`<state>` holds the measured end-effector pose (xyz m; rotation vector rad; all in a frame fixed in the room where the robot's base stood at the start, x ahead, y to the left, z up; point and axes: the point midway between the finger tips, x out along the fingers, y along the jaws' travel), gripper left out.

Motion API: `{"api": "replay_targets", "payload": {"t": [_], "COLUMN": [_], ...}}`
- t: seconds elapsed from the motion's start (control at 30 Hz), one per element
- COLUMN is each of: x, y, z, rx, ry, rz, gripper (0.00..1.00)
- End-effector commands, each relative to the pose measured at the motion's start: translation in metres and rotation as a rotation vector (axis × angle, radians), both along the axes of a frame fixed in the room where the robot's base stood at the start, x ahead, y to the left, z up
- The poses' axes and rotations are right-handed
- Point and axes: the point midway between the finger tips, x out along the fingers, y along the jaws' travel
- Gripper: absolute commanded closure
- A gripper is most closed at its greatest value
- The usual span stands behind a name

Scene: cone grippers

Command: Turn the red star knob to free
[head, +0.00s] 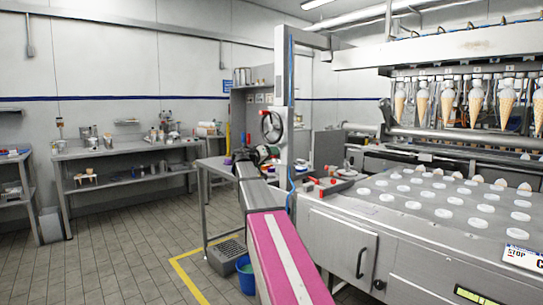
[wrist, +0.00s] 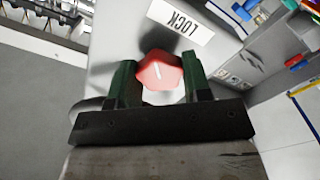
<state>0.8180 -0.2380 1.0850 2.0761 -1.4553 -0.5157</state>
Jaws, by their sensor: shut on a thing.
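A white label reading "LOCK" (wrist: 180,20) shows upside down above the knob. No "free" label can be made out. In the head view my gripper (head: 262,152) is at the end of the arm near the white column; the knob cannot be made out there.
The cone machine (head: 430,215) with white discs fills the right in the head view, with cones (head: 476,100) hanging above. A small steel table (head: 213,162) stands left of my arm, a blue bucket (head: 246,278) below. The tiled floor at left is clear.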

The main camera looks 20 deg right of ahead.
Motion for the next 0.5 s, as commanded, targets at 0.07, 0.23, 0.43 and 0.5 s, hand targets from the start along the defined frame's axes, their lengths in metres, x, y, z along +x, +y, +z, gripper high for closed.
{"api": "replay_targets", "payload": {"t": [0.07, 0.23, 0.43, 0.5], "x": [-0.0003, -0.0003, -0.0003, -0.0003], "y": [0.0003, 0.0004, 0.0004, 0.0004], "z": [-0.0004, -0.0004, -0.0004, -0.0004], "rx": [-0.024, -0.079, -0.143, -0.165], "ry": [0.070, 0.221, 0.399, 0.459], "rz": [0.000, 0.000, 0.000, 0.000], "gripper": [0.79, 0.79, 0.79, 0.79]}}
